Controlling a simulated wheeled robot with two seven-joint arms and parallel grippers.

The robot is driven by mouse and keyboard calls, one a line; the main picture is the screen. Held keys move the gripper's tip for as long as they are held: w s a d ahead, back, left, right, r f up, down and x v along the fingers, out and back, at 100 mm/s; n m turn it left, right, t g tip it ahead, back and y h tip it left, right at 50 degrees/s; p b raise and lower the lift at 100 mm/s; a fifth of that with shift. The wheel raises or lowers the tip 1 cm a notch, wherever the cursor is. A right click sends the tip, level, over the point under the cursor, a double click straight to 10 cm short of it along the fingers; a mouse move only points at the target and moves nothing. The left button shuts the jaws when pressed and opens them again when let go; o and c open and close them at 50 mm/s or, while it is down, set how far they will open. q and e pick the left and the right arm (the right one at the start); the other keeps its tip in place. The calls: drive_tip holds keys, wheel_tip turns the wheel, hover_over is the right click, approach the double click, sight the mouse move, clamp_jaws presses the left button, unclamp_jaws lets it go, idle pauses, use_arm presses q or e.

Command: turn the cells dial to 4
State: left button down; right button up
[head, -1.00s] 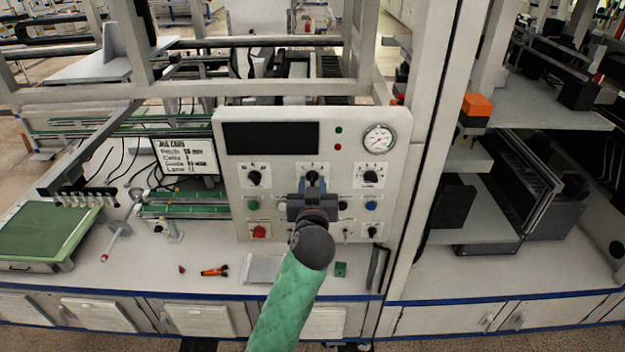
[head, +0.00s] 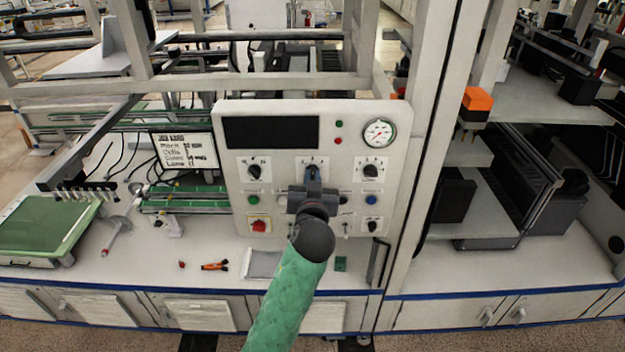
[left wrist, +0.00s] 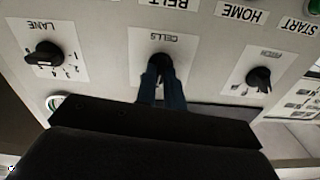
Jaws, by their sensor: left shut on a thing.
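The cells dial (left wrist: 157,62) is a black knob on a white plate labelled CELLS, seen upside down in the left wrist view. The same plate shows in the head view (head: 304,161) on the upright control panel, in the middle of the upper row of dials. My left gripper (head: 313,182) faces the panel, with its two blue fingers closed on the knob. The fingers also show in the left wrist view (left wrist: 161,84). They cover most of the knob and the lower part of the plate, so I cannot read its setting. My right gripper is not in view.
The pitch dial (left wrist: 258,79) and lane dial (left wrist: 44,54) flank the cells dial. Buttons, including a red one (head: 259,226), sit below. A job card (head: 186,151) stands left of the panel.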

use_arm(q)
drive_tip(key=m, duration=0.4)
drive_tip(key=shift+d+m, duration=0.1)
drive_tip(key=shift+m, duration=1.8)
drive_tip(key=c, duration=1.5)
unclamp_jaws()
